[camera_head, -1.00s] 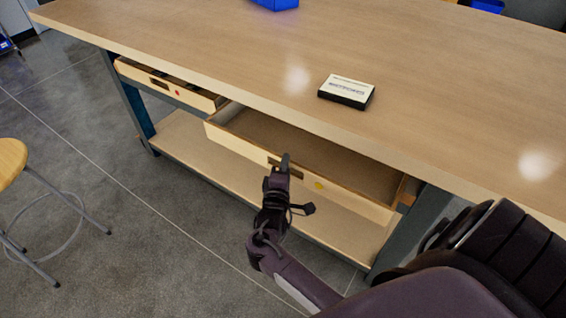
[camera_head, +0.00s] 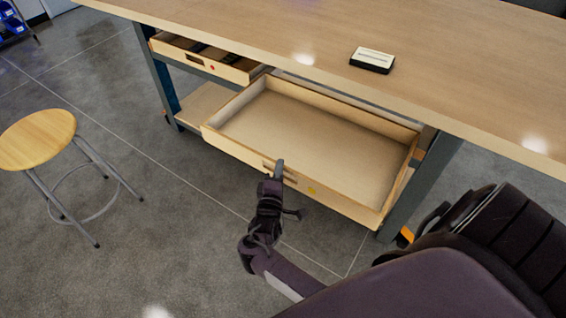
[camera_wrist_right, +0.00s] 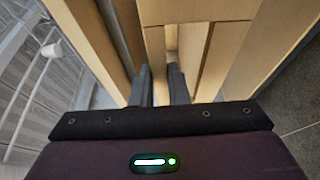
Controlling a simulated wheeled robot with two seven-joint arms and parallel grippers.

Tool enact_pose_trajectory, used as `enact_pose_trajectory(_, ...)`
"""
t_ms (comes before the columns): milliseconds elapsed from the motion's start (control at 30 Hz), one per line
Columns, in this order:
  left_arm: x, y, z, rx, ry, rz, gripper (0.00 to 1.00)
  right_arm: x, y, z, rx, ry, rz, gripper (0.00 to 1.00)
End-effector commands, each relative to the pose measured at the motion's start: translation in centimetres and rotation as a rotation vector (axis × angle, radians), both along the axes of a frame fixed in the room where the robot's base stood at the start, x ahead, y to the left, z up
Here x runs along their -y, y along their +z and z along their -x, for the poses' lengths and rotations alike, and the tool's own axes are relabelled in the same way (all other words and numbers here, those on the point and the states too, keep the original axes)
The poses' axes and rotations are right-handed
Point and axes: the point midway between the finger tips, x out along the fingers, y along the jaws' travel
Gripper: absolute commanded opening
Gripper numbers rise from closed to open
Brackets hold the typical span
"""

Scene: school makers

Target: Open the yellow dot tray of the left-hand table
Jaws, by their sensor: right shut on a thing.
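The yellow dot tray (camera_head: 235,147) is a light wooden drawer under the tabletop, pulled far out, and its inside looks empty. Its yellow dot (camera_head: 312,190) is on the front panel, right of the handle slot. My right gripper (camera_head: 278,170) is at that slot, shut on the tray's front edge. In the right wrist view the two dark fingers (camera_wrist_right: 160,85) are at the wooden panel around the slot; the exact contact is hard to see. My left gripper is not in view.
A second tray with a red dot (camera_head: 212,67) is partly open to the left and holds dark items. A wooden stool (camera_head: 38,138) stands at the left. A small black and white box (camera_head: 373,59) lies on the tabletop (camera_head: 450,75). Floor in front is clear.

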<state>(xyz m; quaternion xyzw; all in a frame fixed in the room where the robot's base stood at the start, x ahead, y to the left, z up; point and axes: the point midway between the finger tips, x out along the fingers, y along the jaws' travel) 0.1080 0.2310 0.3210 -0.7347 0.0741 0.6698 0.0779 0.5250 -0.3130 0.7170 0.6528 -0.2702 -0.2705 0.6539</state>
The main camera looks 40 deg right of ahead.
Motion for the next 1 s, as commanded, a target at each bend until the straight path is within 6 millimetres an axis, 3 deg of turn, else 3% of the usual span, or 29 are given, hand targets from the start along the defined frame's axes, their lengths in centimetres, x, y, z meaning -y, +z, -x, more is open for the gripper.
enact_pose_trajectory(467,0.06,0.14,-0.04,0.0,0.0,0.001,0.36,-0.46,-0.05,0.23,0.0,-0.002,-0.001,0.0)
enact_pose_trajectory(500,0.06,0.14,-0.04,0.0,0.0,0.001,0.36,-0.45,-0.05,0.23,0.0,-0.002,-0.001,0.18)
enact_pose_trajectory(633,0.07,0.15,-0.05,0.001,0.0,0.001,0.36,-0.45,-0.04,0.22,0.0,-0.002,-0.001,0.35)
enact_pose_trajectory(1000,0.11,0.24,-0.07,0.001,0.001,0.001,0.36,-0.39,0.03,0.21,0.001,-0.001,-0.001,0.36)
